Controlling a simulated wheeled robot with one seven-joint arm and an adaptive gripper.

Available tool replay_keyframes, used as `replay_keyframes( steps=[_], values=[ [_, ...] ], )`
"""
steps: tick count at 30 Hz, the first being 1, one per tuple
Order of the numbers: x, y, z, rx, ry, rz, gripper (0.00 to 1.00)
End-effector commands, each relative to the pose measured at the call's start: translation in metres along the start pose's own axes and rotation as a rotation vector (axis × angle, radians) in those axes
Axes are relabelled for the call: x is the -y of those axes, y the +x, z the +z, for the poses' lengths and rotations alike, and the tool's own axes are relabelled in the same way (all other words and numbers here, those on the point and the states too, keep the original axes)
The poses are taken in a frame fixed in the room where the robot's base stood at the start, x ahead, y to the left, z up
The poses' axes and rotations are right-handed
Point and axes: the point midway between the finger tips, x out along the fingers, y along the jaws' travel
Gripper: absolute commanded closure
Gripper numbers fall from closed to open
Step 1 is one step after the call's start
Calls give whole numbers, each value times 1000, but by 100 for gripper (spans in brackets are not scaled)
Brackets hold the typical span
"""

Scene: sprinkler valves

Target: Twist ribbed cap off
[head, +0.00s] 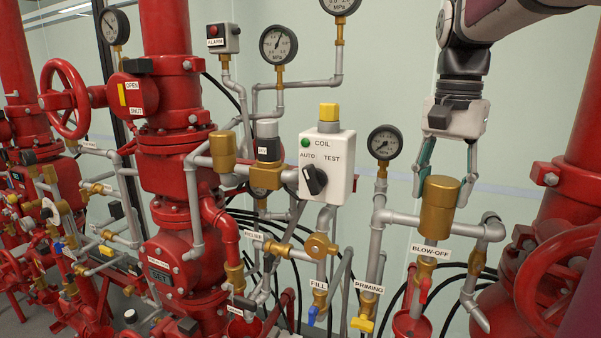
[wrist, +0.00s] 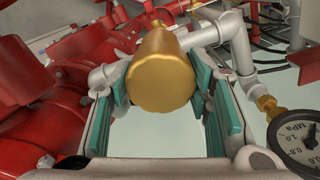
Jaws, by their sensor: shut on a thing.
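The brass ribbed cap (head: 439,210) stands upright on the grey pipe above the BLOW-OFF label, at the right in the head view. In the wrist view the cap (wrist: 160,72) fills the middle, and its end shows a scalloped rim. My gripper (head: 441,186) comes down from above and is shut on the cap, one teal-padded finger on each side. In the wrist view my gripper (wrist: 161,88) has its pads to the left and right of the cap. The exact pad contact is partly hidden.
A similar brass cylinder (head: 222,150) stands on piping further left. A pressure gauge (head: 385,142) and the white COIL box (head: 327,166) are left of my gripper. Red pipework (head: 572,190) is close on the right. Pale wall shows behind.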

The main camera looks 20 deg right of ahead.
Motion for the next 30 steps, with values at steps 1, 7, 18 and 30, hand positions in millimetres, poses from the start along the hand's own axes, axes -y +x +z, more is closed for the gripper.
replay_keyframes(
  steps=[1,7,18,30],
  values=[
    [-1,-1,1,1,-18,0,86],
    [-1,-1,1,1,-92,1,86],
    [1,0,0,-1,-136,0,86],
    [-1,-1,1,1,-213,1,86]
  ],
)
